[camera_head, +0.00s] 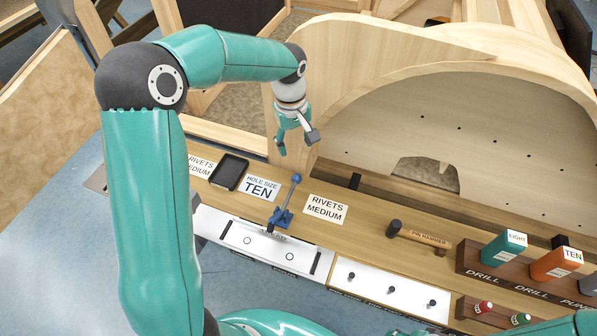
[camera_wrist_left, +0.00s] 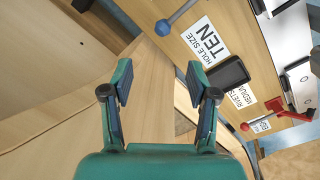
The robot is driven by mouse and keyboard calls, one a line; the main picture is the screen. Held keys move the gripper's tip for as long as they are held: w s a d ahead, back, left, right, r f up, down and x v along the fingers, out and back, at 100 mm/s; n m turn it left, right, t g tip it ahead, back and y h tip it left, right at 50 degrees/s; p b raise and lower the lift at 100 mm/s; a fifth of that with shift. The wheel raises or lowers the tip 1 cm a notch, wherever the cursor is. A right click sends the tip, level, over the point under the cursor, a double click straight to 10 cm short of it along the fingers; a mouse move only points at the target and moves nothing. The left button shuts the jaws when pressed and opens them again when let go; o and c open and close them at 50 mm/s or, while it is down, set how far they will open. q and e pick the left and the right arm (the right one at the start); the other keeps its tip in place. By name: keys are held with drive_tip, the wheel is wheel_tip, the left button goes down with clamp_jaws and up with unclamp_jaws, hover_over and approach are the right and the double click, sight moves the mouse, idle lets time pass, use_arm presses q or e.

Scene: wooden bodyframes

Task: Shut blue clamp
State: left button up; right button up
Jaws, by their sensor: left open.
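The blue clamp (camera_head: 283,217) sits on the near edge of the wooden bench, at the white plate with two ring marks. Its lever stands up, tilted slightly right, with a round blue knob at the top. The knob and part of the lever also show at the top of the left wrist view (camera_wrist_left: 163,28); the clamp's base is outside that view. My left gripper (camera_head: 297,143) is open and empty, above and beyond the knob, near the wooden upright. Its two spread fingers show in the left wrist view (camera_wrist_left: 159,80). My right gripper is not in view.
A black tray (camera_head: 229,172) and printed labels lie left of the clamp. A pin hammer (camera_head: 418,236) and a drill rack (camera_head: 480,262) are to the right. A curved wooden frame (camera_head: 450,130) rises behind. A red clamp (camera_wrist_left: 277,108) shows in the left wrist view.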

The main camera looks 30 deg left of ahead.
sight(296, 175)
use_arm(q)
drive_tip(key=f+p, duration=0.1)
drive_tip(key=f, duration=0.6)
drive_tip(key=f+p, duration=0.1)
drive_tip(key=f, duration=0.6)
drive_tip(key=shift+w+f, duration=0.2)
drive_tip(key=shift+f, duration=0.1)
drive_tip(key=shift+c, duration=0.2)
clamp_jaws()
